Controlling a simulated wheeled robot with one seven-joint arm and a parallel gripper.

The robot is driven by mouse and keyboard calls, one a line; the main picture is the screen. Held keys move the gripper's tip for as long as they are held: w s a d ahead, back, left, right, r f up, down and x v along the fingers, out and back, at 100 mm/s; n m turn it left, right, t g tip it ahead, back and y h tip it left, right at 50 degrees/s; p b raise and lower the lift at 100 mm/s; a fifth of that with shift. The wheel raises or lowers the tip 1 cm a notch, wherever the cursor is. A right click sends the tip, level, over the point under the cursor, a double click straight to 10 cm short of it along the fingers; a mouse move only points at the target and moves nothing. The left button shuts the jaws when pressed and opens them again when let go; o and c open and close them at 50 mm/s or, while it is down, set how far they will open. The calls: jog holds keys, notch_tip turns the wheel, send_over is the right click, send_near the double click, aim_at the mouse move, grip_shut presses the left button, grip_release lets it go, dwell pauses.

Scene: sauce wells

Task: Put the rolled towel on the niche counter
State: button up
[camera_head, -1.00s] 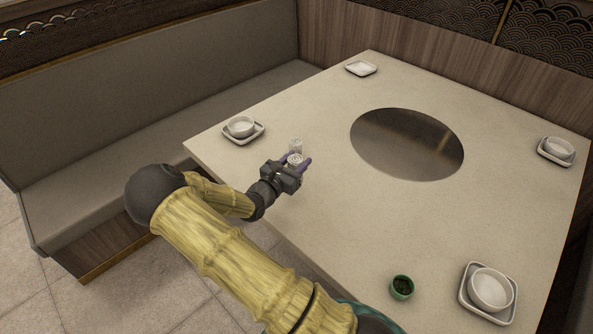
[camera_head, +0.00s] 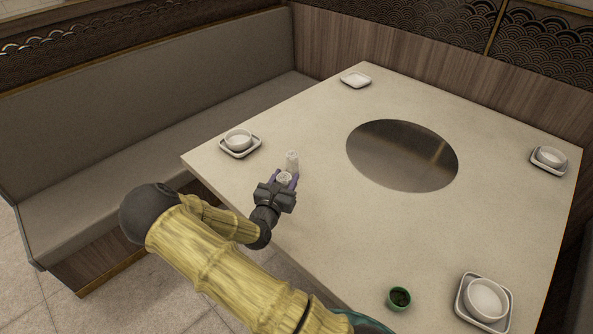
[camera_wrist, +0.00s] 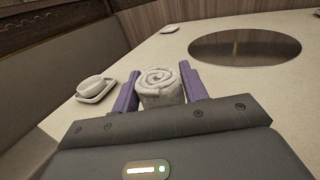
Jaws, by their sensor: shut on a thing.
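A white rolled towel (camera_head: 284,178) is between the purple fingers of my gripper (camera_head: 284,180), over the near left part of the table. In the wrist view the towel (camera_wrist: 160,92) shows its spiral end on top and stands upright, with a finger on each side. My gripper is shut on it. I cannot tell whether its bottom touches the table. I cannot make out the niche counter in these views.
The pale table (camera_head: 330,240) has a round dark inset plate (camera_head: 402,155). A bowl on a dish (camera_head: 239,143) is left of my gripper. Other dishes stand at the table corners, and a green cup (camera_head: 399,298) is near the front. A grey bench (camera_head: 150,150) runs along the left.

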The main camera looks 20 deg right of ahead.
jog(key=s+a+f+n+t+y+p, duration=0.3)
jog(key=a+f+n+y, duration=0.4)
jog(key=y, duration=0.5)
jog(key=shift+s+a+f+n+t, duration=0.3)
jog(key=shift+s+a+n+t, duration=0.55)
jog(key=shift+a, duration=0.2)
